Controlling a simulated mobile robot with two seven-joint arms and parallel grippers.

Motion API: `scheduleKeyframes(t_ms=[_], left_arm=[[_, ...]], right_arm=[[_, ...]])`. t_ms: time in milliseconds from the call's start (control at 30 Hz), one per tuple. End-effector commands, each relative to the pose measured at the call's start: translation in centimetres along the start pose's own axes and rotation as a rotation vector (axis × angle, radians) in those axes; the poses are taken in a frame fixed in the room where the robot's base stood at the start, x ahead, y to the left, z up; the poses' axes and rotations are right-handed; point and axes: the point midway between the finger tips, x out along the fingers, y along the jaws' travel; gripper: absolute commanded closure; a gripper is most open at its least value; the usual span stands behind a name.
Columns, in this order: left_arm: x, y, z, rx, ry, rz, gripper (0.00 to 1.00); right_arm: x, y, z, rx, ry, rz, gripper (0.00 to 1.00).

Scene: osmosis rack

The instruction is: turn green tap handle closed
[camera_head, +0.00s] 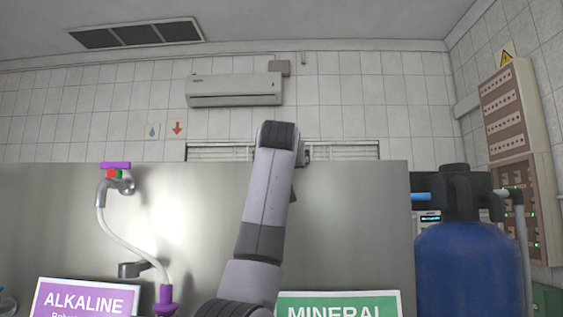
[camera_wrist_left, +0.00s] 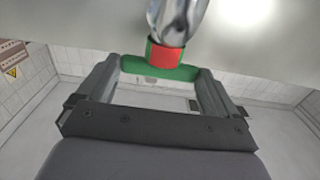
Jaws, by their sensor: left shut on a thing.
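In the left wrist view, the green tap handle (camera_wrist_left: 172,72) is a short bar under a red collar (camera_wrist_left: 165,55) on a shiny metal tap (camera_wrist_left: 180,18). My left gripper (camera_wrist_left: 157,77) has one finger at each end of the bar and is shut on it. In the head view, my arm rises through the middle in front of the steel panel and hides the green handle, its tap and the gripper's fingers. My right gripper is in neither view.
A second tap with a purple handle (camera_head: 116,165) and a clear hose stands left on the steel panel (camera_head: 350,225). A purple ALKALINE sign (camera_head: 85,300) and a green MINERAL sign (camera_head: 338,303) are below. A blue tank (camera_head: 468,270) stands at the right.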

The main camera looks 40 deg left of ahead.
Motion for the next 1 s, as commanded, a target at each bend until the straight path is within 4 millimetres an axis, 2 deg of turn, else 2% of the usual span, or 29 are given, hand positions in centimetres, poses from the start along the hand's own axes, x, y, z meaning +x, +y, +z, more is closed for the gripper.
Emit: scheduleKeyframes(t_ms=[100,133,167,467,800,1000], left_arm=[[0.0,0.0,0.0,-0.002,0.000,-0.001,0.37],[0.0,0.0,0.0,-0.002,0.000,-0.001,0.03],[0.0,0.0,0.0,-0.001,0.000,-0.001,0.00],[-0.5,0.0,0.1,-0.001,0.002,0.000,0.00],[-5.7,0.0,0.2,-0.002,0.003,0.001,0.00],[-7.1,0.0,0.1,-0.001,0.000,0.000,0.00]], right_arm=[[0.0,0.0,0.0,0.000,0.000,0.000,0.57],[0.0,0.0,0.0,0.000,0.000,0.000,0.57],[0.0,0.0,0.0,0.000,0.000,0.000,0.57],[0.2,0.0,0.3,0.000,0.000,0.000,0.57],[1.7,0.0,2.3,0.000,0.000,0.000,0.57],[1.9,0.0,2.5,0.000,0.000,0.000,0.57]])
